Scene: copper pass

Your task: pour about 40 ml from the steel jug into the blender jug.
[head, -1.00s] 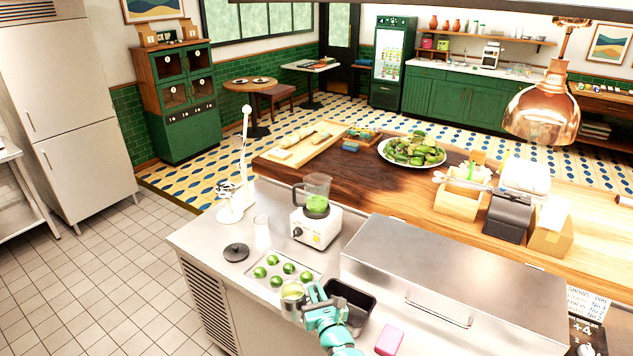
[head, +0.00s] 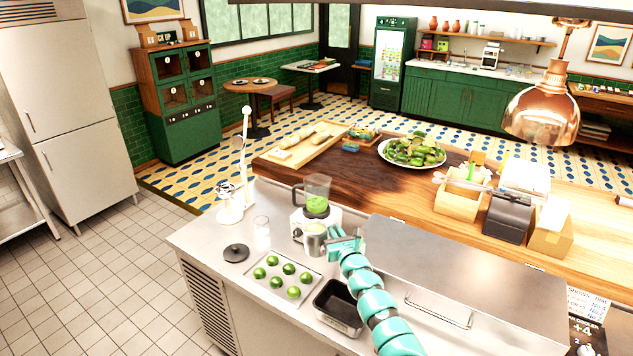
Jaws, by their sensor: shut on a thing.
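The steel jug (head: 314,241) is held upright in my gripper (head: 333,243), whose teal jaws close on its right side. A pale yellowish-green content shows at its top. The blender jug (head: 317,188) is clear, holds green matter low inside, and stands on the white blender base (head: 299,218). The steel jug is in front of the base in the picture, below the blender jug's rim, and hides part of the base. I cannot tell whether the steel jug touches the base.
A tray of several limes (head: 281,279), a black lid (head: 236,253) and a clear glass (head: 262,228) are to the left. A dark empty pan (head: 336,309) is in front. A steel lidded box (head: 440,265) is right.

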